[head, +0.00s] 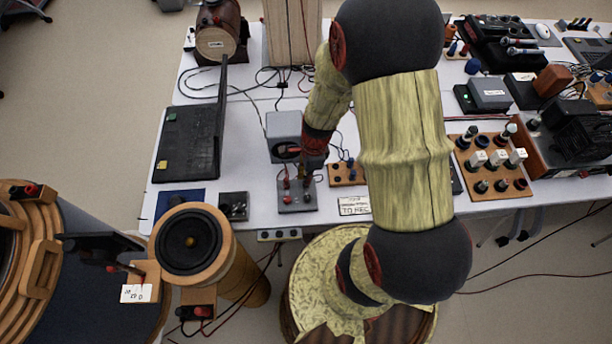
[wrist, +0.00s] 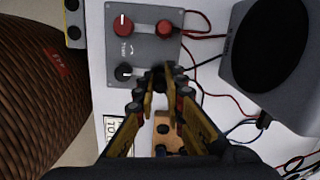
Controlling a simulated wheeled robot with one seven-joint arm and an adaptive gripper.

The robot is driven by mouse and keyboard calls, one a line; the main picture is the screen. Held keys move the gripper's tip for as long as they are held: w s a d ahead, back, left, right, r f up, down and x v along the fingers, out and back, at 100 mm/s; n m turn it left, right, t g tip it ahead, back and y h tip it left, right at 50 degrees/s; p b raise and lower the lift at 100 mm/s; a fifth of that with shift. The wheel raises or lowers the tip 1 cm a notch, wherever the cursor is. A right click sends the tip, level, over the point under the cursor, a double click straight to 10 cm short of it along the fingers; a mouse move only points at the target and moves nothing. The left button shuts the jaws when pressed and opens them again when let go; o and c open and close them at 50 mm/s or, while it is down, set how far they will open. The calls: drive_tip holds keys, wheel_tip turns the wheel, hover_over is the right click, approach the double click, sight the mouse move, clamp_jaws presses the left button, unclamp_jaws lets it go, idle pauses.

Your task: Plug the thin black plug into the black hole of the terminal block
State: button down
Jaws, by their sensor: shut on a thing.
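The terminal block is a grey plate (wrist: 143,48) in the wrist view, with two red posts (wrist: 124,25) along its far side and a black post (wrist: 124,72) near side left. It also shows in the head view (head: 297,202) near the table's front edge. My gripper (wrist: 160,84) is over its near right corner, shut on a small dark thing that looks like the thin black plug (wrist: 158,75). A black cable runs from there to the upper right. The fingertips hide the black hole, so I cannot tell whether the plug is in it or above it.
A grey speaker box (head: 284,126) stands just behind the block, with red and black cables between. A wooden block with dark holes (head: 346,173) lies to the right. A white label (head: 354,206) and a small black box (head: 233,206) are close by.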

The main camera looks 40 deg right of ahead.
drive_tip(key=shift+f, duration=0.4)
drive_tip(key=c, duration=1.8)
unclamp_jaws()
drive_tip(key=shift+r, duration=0.1)
drive_tip(key=shift+r+p, duration=3.6)
drive_tip(key=shift+r, duration=0.15)
